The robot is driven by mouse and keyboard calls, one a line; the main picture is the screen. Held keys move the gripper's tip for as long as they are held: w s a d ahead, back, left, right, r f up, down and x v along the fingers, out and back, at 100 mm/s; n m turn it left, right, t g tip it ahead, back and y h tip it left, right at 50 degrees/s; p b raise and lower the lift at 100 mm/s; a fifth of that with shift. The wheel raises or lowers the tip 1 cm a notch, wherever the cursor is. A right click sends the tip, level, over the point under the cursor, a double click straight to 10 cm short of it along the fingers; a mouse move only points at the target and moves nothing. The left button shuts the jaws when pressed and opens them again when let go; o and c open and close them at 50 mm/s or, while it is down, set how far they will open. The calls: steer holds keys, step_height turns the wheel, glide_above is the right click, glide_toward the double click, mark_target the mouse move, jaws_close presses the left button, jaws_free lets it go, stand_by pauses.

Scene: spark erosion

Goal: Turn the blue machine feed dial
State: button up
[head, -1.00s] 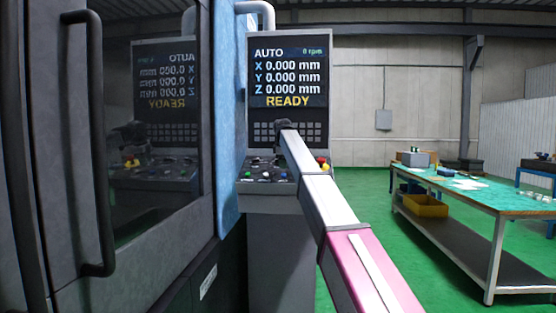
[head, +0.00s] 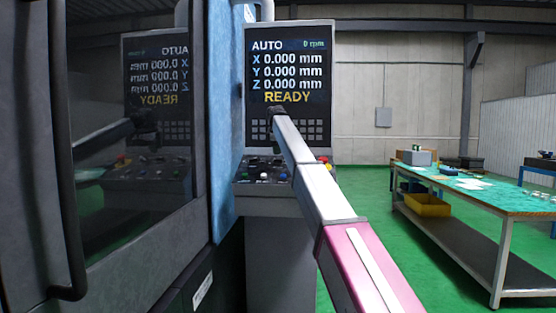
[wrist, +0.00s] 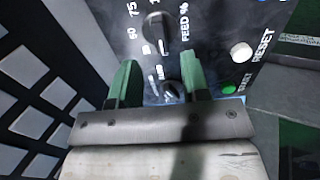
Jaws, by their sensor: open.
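The feed dial (wrist: 156,28) is a dark round knob on the control panel, beside the "FEED %" lettering in the wrist view. A second dark knob (wrist: 172,91) shows lower in that view, between the two green fingers. My gripper (wrist: 160,75) is open and empty, its fingers apart over the panel. The feed dial lies beyond the fingertips in the picture; I cannot tell how far above the panel they are. In the head view, the panel (head: 252,180) is below the screen, partly hidden by my arm; the feed dial cannot be made out there.
The screen (head: 287,70) reads READY, above a keypad (head: 318,130). A white button (wrist: 240,52) and a green button (wrist: 229,85) sit beside the knobs. The blue machine's dark door (head: 140,150) stands close on the left. A workbench (head: 470,198) is at right, with green floor between.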

mark_target(278, 159)
steer(key=x, duration=0.5)
steer(key=shift+w+f, duration=0.15)
steer(key=shift+f, duration=0.25)
jaws_close()
